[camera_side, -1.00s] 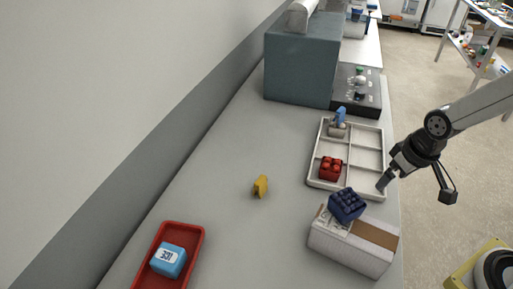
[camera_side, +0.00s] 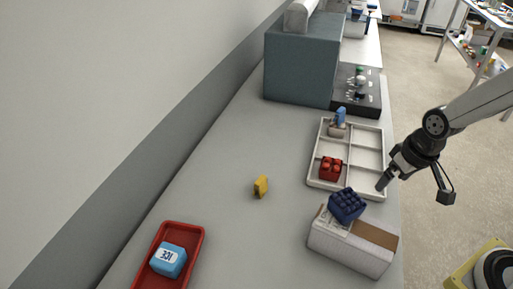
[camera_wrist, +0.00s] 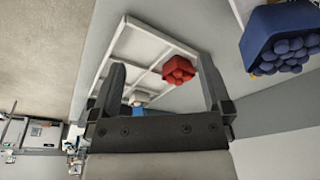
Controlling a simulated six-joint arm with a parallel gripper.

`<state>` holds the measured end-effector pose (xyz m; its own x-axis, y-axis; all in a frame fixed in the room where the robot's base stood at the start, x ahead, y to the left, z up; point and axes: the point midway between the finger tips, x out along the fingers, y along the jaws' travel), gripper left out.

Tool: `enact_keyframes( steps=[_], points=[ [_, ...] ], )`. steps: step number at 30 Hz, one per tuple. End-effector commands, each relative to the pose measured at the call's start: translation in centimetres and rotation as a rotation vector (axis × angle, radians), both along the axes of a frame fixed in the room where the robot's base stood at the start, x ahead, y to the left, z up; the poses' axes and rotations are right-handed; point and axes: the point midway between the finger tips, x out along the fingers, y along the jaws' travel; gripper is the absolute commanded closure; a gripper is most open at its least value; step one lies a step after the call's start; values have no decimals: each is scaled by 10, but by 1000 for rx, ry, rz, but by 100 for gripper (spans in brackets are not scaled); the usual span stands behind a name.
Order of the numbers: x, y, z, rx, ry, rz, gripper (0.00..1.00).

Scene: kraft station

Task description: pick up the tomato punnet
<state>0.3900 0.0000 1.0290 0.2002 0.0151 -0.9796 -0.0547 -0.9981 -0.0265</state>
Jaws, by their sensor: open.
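The tomato punnet (camera_side: 330,169) is a small red tub with red round tops. It sits in a near-left compartment of the white divided tray (camera_side: 371,140). In the wrist view the punnet (camera_wrist: 179,70) shows beyond and between my fingers, closer to the right one. My gripper (camera_side: 414,188) is open and empty at the right edge of the tray, to the right of the punnet and apart from it. In the wrist view my gripper (camera_wrist: 162,92) spans the tray with both fingers spread.
A blue punnet of dark berries (camera_side: 346,205) sits on a cardboard box (camera_side: 352,246) just in front of the tray. A blue-topped item (camera_side: 340,117) occupies a far-left compartment. A yellow object (camera_side: 261,187) and a red tray (camera_side: 195,244) holding a blue ICE block (camera_side: 168,260) lie leftward.

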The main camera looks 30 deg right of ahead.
Motion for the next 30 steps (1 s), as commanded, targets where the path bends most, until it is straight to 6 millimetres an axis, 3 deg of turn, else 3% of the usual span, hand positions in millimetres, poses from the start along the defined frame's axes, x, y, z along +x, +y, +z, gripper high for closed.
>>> enact_keyframes(
  steps=[8,17,23,30],
  points=[
    [-9,2,-21,146,160,-273,0],
    [-10,18,-42,404,375,-681,0],
    [3,29,-50,602,492,-943,0],
    [33,32,-57,865,596,-1249,0]
  ],
)
